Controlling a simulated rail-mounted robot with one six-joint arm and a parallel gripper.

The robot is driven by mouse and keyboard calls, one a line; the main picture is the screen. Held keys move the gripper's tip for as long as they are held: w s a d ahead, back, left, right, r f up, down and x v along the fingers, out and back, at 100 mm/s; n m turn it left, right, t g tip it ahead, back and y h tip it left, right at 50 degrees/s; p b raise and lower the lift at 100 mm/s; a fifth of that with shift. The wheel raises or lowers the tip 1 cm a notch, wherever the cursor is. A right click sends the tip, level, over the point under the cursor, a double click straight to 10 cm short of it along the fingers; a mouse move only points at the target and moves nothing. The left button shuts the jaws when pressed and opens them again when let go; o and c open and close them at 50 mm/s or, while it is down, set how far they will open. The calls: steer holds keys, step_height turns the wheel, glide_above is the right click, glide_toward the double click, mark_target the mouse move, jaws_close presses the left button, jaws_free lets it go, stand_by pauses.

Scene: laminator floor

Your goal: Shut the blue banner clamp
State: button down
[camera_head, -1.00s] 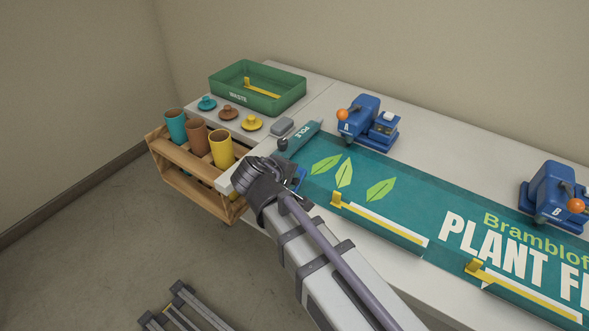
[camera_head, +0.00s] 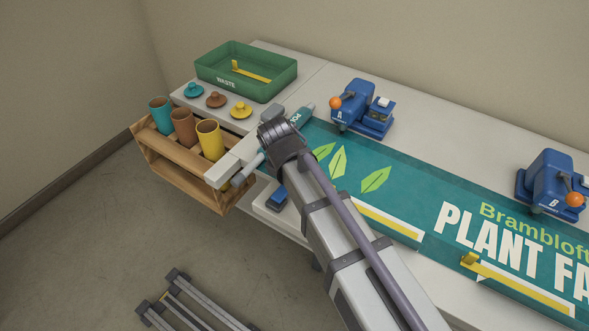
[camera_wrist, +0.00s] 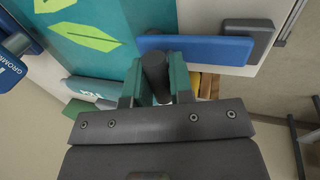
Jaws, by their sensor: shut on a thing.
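In the wrist view, the blue clamp (camera_wrist: 205,50) shows as a long blue bar beside a grey block (camera_wrist: 250,38). A dark upright post (camera_wrist: 155,75) stands at the bar's left part. My gripper (camera_wrist: 155,92) has its two teal fingers shut on this post, one on either side. In the head view, a blue part of the clamp (camera_head: 277,199) shows at the table's front edge, left of my arm. My wrist covers the rest of it and the fingertips there. I cannot tell how wide the clamp's jaws stand. The teal banner (camera_head: 400,180) lies to its right.
A wooden rack (camera_head: 180,180) with three cups stands left of my wrist. A green waste tray (camera_head: 245,75) is behind it. Blue press A (camera_head: 355,105) and press B (camera_head: 550,185) stand along the banner's far side. The teal pole (camera_head: 305,112) lies near my wrist.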

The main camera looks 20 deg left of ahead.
stand_by(0.4)
steer(key=c, duration=1.1)
jaws_free()
steer(key=shift+w, duration=0.15)
steer(key=shift+o, duration=0.2)
steer(key=p+v, duration=1)
steer(key=shift+r, duration=0.35)
